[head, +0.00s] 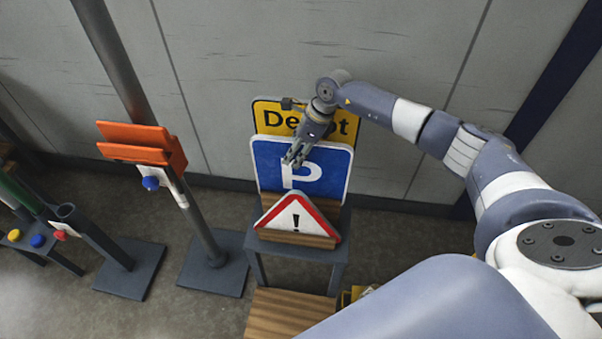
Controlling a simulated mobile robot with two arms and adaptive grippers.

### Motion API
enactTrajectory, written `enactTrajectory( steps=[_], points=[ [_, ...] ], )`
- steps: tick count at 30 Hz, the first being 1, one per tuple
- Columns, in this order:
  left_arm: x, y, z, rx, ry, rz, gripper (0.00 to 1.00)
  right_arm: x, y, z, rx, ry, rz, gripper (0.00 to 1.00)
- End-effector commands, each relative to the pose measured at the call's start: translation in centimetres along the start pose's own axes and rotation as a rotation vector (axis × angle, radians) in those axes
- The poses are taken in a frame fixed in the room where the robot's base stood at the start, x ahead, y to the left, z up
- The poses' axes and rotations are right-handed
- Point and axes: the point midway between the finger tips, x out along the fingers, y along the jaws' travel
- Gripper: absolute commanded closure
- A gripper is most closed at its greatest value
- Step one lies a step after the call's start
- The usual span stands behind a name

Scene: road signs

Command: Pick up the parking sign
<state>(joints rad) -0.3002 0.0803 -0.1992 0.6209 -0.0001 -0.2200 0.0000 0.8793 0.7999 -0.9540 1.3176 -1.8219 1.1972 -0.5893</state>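The parking sign (268,162) is a blue square plate with a white border and a white P. It stands upright on a small grey stand, behind a triangular warning sign (297,216) and in front of a yellow "Depot" sign (268,114). My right gripper (293,160) reaches in from the right and points down and left over the upper part of the P. Its fingers look slightly apart, with nothing seen between them. Whether it touches the sign is unclear. It hides part of the P and of the "Depot" lettering. My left gripper is out of view.
A shorter dark post (95,238) is further left. A wooden surface (287,310) is in front of the stand (340,243). A grey wall is close behind.

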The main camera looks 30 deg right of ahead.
Motion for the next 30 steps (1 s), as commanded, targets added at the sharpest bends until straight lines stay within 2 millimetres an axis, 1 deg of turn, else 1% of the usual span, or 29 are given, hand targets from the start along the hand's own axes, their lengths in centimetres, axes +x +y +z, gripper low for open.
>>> enactTrajectory(
  steps=[18, 27, 28, 29, 30],
  points=[
    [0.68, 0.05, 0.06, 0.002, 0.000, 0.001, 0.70, 0.42, 0.00, -0.20, 0.000, 0.000, 0.000, 0.64],
    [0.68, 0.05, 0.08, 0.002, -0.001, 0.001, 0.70, 0.40, 0.00, -0.19, 0.000, 0.000, 0.000, 0.64],
    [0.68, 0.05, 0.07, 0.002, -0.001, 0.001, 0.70, 0.40, 0.00, -0.19, 0.000, 0.000, 0.000, 0.68],
    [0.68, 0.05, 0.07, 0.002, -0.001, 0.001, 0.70, 0.40, 0.00, -0.19, 0.000, 0.000, 0.000, 0.75],
    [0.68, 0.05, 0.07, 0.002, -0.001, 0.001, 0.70, 0.40, 0.00, -0.19, 0.000, 0.000, 0.000, 0.84]
  ],
)
